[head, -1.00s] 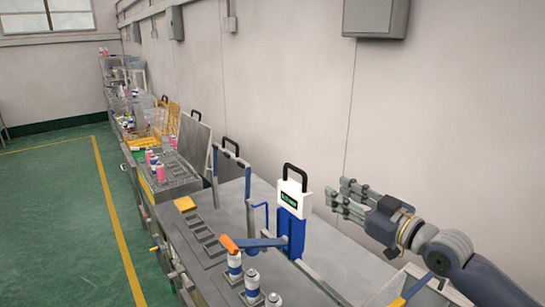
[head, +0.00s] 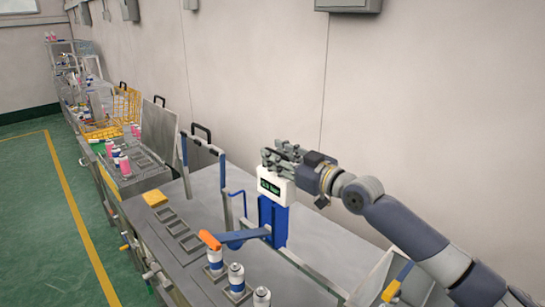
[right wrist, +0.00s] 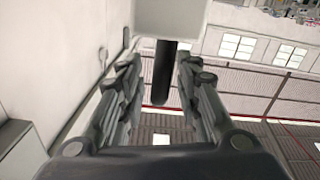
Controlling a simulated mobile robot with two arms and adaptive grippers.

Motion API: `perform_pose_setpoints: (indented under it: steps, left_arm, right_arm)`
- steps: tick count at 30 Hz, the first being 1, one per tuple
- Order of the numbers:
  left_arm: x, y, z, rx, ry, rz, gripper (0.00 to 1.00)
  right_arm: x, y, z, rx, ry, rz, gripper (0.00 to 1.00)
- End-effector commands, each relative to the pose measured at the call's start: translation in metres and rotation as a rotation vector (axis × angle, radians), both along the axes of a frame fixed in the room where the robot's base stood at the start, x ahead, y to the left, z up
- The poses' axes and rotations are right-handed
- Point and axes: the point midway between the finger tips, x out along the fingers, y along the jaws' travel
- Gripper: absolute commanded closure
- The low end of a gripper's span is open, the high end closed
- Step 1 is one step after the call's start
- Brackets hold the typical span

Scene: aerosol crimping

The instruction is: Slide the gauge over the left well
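The gauge is a blue post with a white head (head: 276,187) that carries a small dark display. A blue arm with an orange tip (head: 209,240) reaches left from it, above a can (head: 215,262). My right gripper (head: 279,157) is at the top of the gauge and covers its black handle in the head view. In the right wrist view the handle (right wrist: 163,75) stands between the two open fingers, with gaps at both sides. A row of empty square wells (head: 178,228) lies left of the gauge. I cannot tell which is the left well. My left gripper is not in view.
Two more white and blue cans (head: 236,278) stand in the front sockets. A blue frame (head: 203,170) rises behind the wells. A yellow block (head: 154,198) sits at their far end. A tray of pink and white cans (head: 125,167) is farther left. The wall is close behind.

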Motion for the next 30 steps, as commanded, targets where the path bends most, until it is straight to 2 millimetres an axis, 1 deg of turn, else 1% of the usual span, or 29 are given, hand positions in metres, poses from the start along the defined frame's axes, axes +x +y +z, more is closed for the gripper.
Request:
perform_pose_setpoints:
  steps: [1,6,16,17,18,21,30]
  left_arm:
    - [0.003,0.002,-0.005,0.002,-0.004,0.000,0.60]
    - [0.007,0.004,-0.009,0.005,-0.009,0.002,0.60]
    - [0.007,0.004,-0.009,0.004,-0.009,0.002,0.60]
    - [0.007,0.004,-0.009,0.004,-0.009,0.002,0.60]
    - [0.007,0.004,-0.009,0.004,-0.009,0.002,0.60]
    - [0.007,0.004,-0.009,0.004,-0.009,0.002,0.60]
    - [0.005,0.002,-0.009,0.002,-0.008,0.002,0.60]
  right_arm:
    - [0.004,0.004,-0.002,0.001,-0.001,-0.001,0.69]
    - [0.013,0.011,-0.001,0.000,0.000,-0.001,0.69]
    - [0.014,0.014,0.000,-0.001,-0.001,-0.001,0.69]
    - [0.014,0.014,0.000,0.000,0.000,-0.001,0.71]
    - [0.014,0.014,0.000,0.000,0.000,-0.001,0.80]
    - [0.014,0.014,0.000,0.000,0.000,-0.001,1.00]
    - [0.014,0.013,0.000,0.000,-0.002,-0.002,1.00]
